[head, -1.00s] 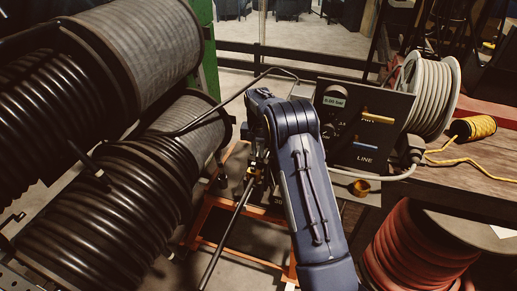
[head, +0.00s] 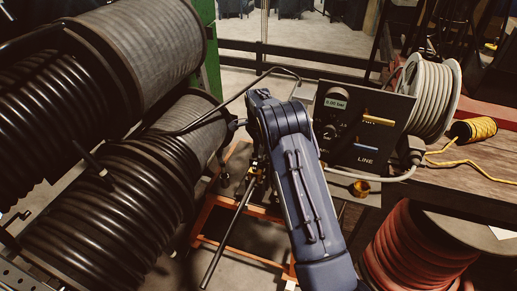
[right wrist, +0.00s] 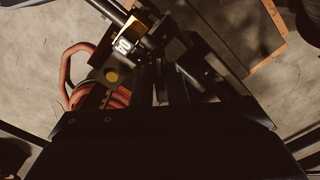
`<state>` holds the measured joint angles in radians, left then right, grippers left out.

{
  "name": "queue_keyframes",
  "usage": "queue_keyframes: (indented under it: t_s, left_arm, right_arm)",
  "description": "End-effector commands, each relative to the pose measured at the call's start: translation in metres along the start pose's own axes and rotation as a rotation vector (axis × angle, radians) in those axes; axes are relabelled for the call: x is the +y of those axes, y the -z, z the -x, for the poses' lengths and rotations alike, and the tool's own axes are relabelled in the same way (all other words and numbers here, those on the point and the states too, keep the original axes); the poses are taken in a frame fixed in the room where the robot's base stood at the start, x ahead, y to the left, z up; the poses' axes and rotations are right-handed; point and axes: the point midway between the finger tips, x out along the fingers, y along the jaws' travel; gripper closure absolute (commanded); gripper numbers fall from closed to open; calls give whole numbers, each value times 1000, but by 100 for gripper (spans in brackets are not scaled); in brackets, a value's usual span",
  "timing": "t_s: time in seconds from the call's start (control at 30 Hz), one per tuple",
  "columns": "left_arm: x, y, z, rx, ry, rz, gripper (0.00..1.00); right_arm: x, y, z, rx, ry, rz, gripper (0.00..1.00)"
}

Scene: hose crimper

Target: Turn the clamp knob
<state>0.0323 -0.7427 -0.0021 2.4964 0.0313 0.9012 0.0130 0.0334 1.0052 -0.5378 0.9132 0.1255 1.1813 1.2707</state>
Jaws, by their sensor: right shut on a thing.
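My right arm reaches up the middle of the head view and bends over at the top. Its gripper (right wrist: 163,82) points down at the bench clamp area and is mostly hidden behind the arm in the head view. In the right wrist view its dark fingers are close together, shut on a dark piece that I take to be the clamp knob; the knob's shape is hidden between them. My left gripper is out of view.
A panel (head: 362,130) with a small display and LINE lettering stands right of my arm. A brass ring (head: 361,188) sits below it. Large black hose reels (head: 105,215) crowd the left. A white hose reel (head: 436,92) and yellow cord spool (head: 473,130) stand on the right.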

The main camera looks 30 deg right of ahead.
Motion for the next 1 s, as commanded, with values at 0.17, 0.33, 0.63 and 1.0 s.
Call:
queue_keyframes:
  t_s: [0.17, 0.33, 0.63, 1.0]
  left_arm:
    - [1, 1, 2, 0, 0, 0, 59]
    - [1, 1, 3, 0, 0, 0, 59]
    - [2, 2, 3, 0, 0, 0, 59]
    - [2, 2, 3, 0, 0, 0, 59]
  right_arm:
    - [-2, 2, 3, 4, 8, -125, 100]
    - [-3, 2, 3, 4, 8, -209, 100]
    - [-3, 2, 3, 4, 8, -277, 100]
    - [-3, 2, 3, 4, 8, -284, 100]
